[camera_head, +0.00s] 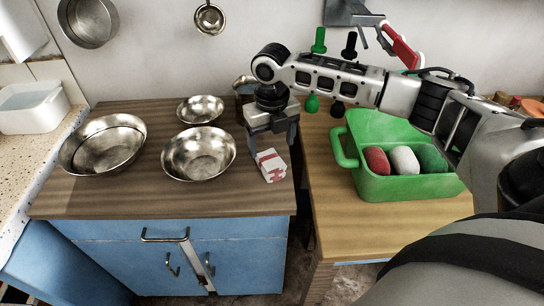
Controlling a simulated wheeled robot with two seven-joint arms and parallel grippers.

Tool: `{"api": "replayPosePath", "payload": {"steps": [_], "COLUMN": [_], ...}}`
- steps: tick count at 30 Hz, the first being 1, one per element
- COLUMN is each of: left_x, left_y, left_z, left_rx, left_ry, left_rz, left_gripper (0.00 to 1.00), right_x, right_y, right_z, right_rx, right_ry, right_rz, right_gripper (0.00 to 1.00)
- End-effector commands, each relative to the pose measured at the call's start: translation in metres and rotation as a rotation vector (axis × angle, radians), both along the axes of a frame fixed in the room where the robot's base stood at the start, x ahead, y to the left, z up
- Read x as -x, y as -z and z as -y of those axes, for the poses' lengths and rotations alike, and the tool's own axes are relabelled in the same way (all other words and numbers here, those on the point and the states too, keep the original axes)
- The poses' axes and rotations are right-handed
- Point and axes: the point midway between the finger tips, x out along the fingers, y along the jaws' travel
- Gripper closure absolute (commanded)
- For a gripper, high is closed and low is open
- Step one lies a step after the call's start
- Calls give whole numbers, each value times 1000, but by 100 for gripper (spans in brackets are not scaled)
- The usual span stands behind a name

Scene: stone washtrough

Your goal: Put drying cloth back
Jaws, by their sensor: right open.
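A small white block-like bundle with red bands (271,165), perhaps the folded drying cloth, lies on the brown wooden counter near its right edge. My right gripper (271,142) points down just above and behind it. Its jaws are open, with a finger on each side and nothing visibly held between them. I cannot tell whether the fingers touch the bundle. A green open box (405,188) on the right-hand table holds a red, a white and a green roll, which may be cloths. My left gripper is out of view.
Metal bowls (199,154) stand on the counter (110,201), left of the gripper. A dark metal container is partly hidden behind my wrist. A gap separates the counter from the lighter wooden table (345,220). Green and black pegs (319,41) are on the wall behind my arm.

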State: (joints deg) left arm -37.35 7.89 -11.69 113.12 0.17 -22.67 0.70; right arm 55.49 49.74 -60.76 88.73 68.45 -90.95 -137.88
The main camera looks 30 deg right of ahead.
Motion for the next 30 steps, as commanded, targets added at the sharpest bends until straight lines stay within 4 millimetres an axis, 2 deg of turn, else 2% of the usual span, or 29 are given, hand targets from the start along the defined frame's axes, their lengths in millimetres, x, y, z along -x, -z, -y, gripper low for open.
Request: {"api": "replayPosePath", "payload": {"steps": [3, 10, 26, 30], "left_x": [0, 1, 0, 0], "left_y": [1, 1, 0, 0], "left_z": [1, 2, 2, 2], "left_rx": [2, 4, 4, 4], "left_ry": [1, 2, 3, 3], "left_rz": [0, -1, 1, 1], "left_gripper": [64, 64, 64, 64], "right_x": [0, 0, 0, 5], "right_y": [-22, -43, -44, -32], "right_z": [0, 0, 0, -13], "right_rx": [-1, -1, 0, -4], "right_ry": [0, 1, 1, 30], "right_rz": [2, 0, -1, -1], "right_gripper": [24, 24, 24, 24]}}
